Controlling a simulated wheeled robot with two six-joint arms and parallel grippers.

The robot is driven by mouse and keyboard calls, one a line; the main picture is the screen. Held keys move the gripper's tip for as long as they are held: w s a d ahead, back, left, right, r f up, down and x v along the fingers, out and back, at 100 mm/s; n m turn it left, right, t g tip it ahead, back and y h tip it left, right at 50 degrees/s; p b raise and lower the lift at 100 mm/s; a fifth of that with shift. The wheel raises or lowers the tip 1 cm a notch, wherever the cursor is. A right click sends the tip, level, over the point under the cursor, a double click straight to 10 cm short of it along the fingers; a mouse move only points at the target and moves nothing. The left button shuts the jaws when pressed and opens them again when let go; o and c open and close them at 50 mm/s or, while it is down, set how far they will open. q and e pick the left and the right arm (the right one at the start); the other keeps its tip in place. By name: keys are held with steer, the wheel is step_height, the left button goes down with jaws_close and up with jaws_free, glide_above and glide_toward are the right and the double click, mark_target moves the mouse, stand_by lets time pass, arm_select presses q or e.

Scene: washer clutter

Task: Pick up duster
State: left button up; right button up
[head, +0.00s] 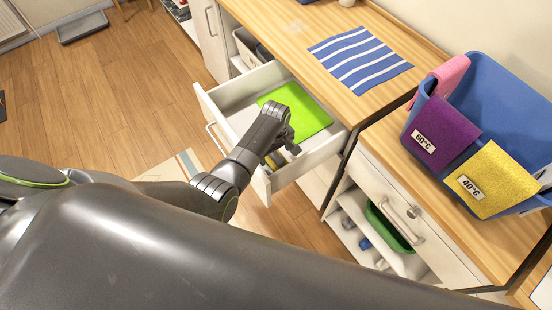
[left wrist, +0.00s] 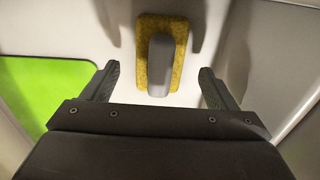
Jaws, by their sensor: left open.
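The duster (left wrist: 178,38) is a yellow pad with a grey handle, lying on the white floor of the open drawer (head: 229,112). In the left wrist view it sits between and ahead of the fingertips of my left gripper (left wrist: 158,74). The gripper is open, with one finger on each side of the handle and nothing held. In the head view my left gripper (head: 287,150) reaches down into the drawer's near end and hides most of the duster. I cannot tell the exact height of the fingers above it. My right gripper is not in view.
A bright green sheet (head: 309,119) lies in the drawer beside the duster, and drawer walls stand close around the gripper. A striped cloth (head: 360,58) lies on the wooden counter. A blue basket (head: 510,90) with coloured cloths stands at right.

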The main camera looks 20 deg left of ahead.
mark_target(275, 154)
arm_select(q)
steer(key=shift+f, duration=1.35)
steer(key=shift+c, duration=0.3)
steer(key=c, duration=1)
steer(key=shift+r, duration=0.1)
step_height(275, 154, up, 10)
steer(key=shift+f, duration=0.1)
